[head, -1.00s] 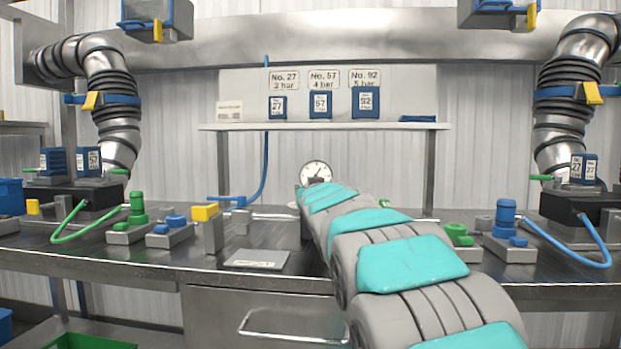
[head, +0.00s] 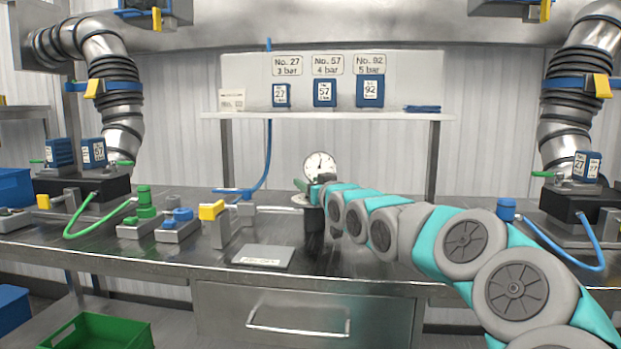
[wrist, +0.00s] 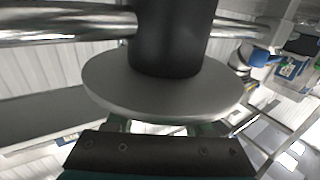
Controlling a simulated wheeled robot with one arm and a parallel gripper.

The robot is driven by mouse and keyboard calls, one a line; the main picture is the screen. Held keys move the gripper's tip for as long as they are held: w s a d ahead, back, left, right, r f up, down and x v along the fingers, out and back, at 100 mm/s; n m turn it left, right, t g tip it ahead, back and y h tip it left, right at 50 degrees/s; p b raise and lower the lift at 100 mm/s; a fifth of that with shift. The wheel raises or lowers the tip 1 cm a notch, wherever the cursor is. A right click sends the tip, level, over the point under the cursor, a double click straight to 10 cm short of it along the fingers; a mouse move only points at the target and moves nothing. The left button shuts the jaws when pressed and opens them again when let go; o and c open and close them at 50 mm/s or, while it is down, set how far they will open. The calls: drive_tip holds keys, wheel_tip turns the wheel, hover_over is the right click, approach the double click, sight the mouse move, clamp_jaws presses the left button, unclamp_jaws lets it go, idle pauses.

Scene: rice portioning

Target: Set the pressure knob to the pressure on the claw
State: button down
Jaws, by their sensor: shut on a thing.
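A round white gauge (head: 321,165) with a dark needle pointing roughly up stands behind my gripper; its scale is too small to read. My gripper (head: 310,186) is at the bench's middle, just in front of the gauge, shut on a green knob (head: 300,185) above a pale disc and dark post (head: 314,220). The wrist view shows the pale disc (wrist: 110,90), the dark post (wrist: 172,40) and my gripper's dark edge (wrist: 160,152); the knob is mostly hidden there. I cannot tell which part is the claw.
Signs on the shelf panel read No. 27 3 bar (head: 285,66), No. 57 4 bar (head: 328,66) and No. 92 5 bar (head: 370,65). A grey plate (head: 264,256) lies on the bench. Green (head: 144,203) and blue fittings (head: 178,218) stand left.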

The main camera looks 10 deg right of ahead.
drive_tip(key=shift+a+r+n+y+p, duration=0.1)
drive_tip(key=shift+n+y+p, duration=0.2)
drive_tip(key=shift+y+p, duration=0.15)
idle(0.5)
drive_tip(key=c, duration=0.6)
unclamp_jaws()
drive_tip(key=shift+o, duration=0.2)
drive_tip(key=b+v, duration=0.2)
drive_tip(key=v, duration=0.4)
drive_tip(key=shift+v, duration=0.95)
